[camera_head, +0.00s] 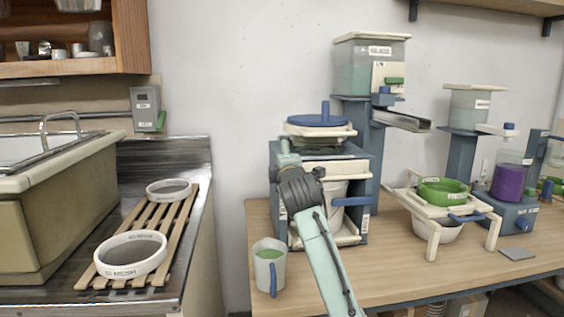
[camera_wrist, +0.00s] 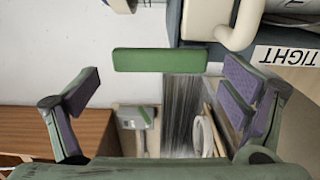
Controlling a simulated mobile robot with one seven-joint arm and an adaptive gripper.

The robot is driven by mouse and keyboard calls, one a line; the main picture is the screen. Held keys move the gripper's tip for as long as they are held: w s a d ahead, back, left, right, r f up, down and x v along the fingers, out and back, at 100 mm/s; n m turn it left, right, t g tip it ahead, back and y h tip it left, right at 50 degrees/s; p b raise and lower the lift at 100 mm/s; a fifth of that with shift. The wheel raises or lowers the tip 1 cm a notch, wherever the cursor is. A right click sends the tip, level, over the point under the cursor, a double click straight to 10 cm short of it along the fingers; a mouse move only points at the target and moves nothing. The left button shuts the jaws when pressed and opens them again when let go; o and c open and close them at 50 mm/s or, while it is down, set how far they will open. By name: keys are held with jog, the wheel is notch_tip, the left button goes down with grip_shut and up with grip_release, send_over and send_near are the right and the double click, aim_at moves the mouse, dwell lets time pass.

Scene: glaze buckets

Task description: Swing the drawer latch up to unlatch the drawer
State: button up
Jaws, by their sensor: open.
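A green bar (camera_wrist: 160,60), which appears to be the drawer latch, lies level across the wrist view, just beyond the gap between my fingers. It sits beside the blue body of a machine, and my gripper hides it in the head view. In the head view the blue and cream machine (camera_head: 362,165) stands on the wooden table. It has a cream front (camera_head: 340,171) that may be the drawer. My gripper (camera_head: 287,158) is at its left front; in the wrist view my gripper (camera_wrist: 162,92) is open and empty, with purple pads either side, apart from the bar.
Sieves (camera_head: 131,254) lie on a slatted rack at left. Open space separates the counter and table.

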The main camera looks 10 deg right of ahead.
jog(key=s, duration=1.2)
